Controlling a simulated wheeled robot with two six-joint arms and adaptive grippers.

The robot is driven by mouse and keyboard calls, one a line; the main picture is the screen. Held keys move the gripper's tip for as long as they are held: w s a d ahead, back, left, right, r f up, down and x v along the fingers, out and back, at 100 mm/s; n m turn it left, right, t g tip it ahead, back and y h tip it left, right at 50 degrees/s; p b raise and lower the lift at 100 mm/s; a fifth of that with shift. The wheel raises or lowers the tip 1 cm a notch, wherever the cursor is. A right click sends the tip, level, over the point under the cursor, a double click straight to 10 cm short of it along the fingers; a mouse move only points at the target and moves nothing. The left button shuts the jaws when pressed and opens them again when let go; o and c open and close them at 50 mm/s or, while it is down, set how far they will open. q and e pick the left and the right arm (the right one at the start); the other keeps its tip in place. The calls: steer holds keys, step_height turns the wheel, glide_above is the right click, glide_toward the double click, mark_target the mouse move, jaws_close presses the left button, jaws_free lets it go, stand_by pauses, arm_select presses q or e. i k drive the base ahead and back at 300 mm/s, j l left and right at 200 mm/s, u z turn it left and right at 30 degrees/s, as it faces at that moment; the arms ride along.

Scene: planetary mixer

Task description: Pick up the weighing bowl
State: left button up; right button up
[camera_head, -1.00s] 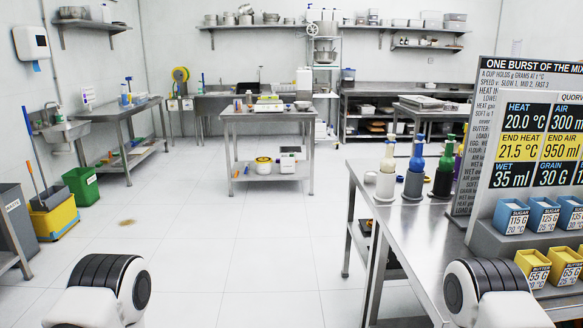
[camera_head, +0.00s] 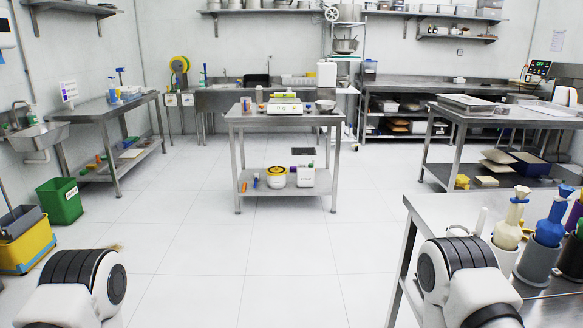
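A small metallic bowl (camera_head: 325,106), which looks like the weighing bowl, sits on the right part of the top of the steel table (camera_head: 262,119) in the middle of the room. A scale with a green and pale body (camera_head: 285,107) stands to its left on the same table. The bowl is small in view, so its contents cannot be seen. Parts of my two arms show at the bottom left and bottom right. Both of my grippers are out of view, far from the bowl.
A green bin (camera_head: 60,201) and a yellow mop bucket (camera_head: 27,246) stand at the left. The tiled floor (camera_head: 240,240) up to the middle table is clear.

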mark_target(323, 107)
steer(key=i+z, duration=0.1)
steer(key=i, duration=3.3)
steer(key=j, duration=0.05)
